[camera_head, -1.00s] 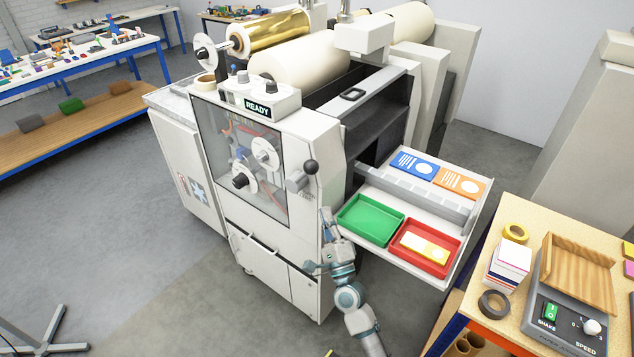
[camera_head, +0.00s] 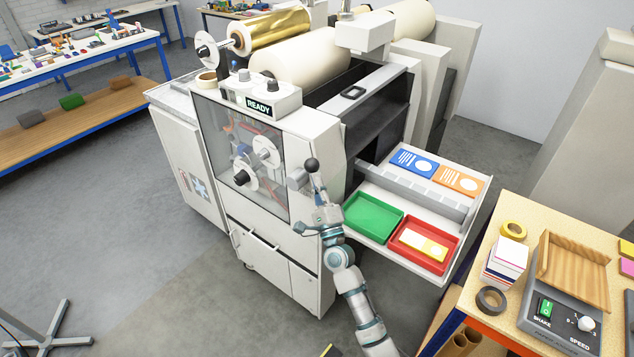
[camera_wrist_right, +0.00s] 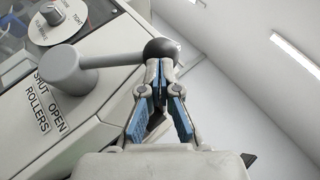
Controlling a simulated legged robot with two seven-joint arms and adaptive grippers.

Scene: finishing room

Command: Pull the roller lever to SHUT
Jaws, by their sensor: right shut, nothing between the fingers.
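The roller lever is a grey arm on a round hub with a dark ball knob (camera_head: 311,165), on the right side of the machine's front. In the right wrist view the lever's grey hub (camera_wrist_right: 66,70) sits beside the SHUT, OPEN and ROLLERS lettering, and its knob (camera_wrist_right: 161,49) is at the fingertips. My right gripper (camera_head: 318,184) is just below the knob in the head view. In the wrist view the right gripper (camera_wrist_right: 160,72) is shut, with its tips at or against the knob and nothing between them. My left gripper is not in view.
The machine (camera_head: 270,215) has a clear front panel and a READY display (camera_head: 259,106). An output tray with a green bin (camera_head: 372,218) and a red bin (camera_head: 402,250) juts out to the right of my arm. A wooden-topped table (camera_head: 512,314) stands at the lower right.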

